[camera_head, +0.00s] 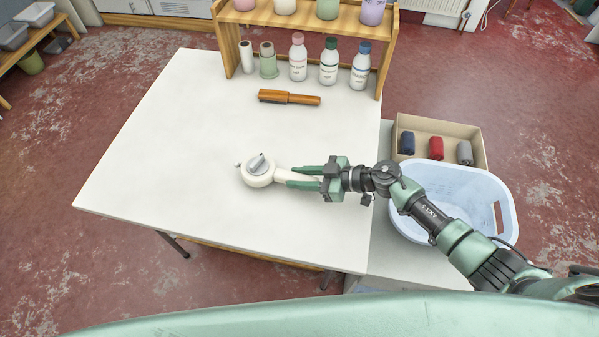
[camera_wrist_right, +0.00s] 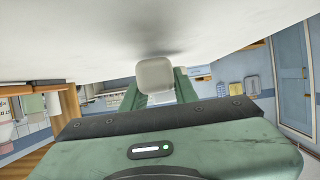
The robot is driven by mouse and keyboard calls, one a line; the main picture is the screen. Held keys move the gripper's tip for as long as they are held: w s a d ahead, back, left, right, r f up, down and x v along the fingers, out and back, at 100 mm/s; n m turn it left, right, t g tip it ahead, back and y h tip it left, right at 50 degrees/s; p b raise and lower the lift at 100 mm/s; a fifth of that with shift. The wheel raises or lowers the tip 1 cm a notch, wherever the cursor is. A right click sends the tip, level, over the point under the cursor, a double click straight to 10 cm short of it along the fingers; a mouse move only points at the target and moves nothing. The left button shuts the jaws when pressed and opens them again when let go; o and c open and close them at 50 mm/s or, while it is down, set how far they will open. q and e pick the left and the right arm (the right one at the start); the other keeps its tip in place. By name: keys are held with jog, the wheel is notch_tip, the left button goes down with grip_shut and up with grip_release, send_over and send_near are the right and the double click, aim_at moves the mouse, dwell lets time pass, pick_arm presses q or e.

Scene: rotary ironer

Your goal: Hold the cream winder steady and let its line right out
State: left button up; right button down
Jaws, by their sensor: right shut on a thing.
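The cream winder (camera_head: 250,179) lies on the white table (camera_head: 150,150) near its middle. It has a round body with a grey crank (camera_head: 257,163) on top and a cream handle pointing right. A small grey tip (camera_head: 238,165) sticks out at its left side. No length of line shows outside the body. My right gripper (camera_head: 293,178) is shut on the winder's handle from the right. In the right wrist view the handle's blunt end (camera_wrist_right: 155,74) shows between the green fingers. My left gripper is not in view.
A wooden brush (camera_head: 289,98) lies farther back. Several bottles (camera_head: 329,62) and spools stand under a wooden shelf (camera_head: 300,16) at the back edge. A pale blue basket (camera_head: 470,185) and a box with rolled cloths (camera_head: 480,160) stand at the right. The table's left half is clear.

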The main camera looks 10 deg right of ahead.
jog(key=shift+f, duration=1.25)
jog(key=shift+f, duration=0.25)
jog(key=c, duration=1.3)
grip_release()
jog(key=shift+r, duration=0.1)
jog(key=shift+r+p, duration=0.25)
jog(key=shift+p, duration=0.3)
jog(key=shift+c, duration=0.2)
grip_shut()
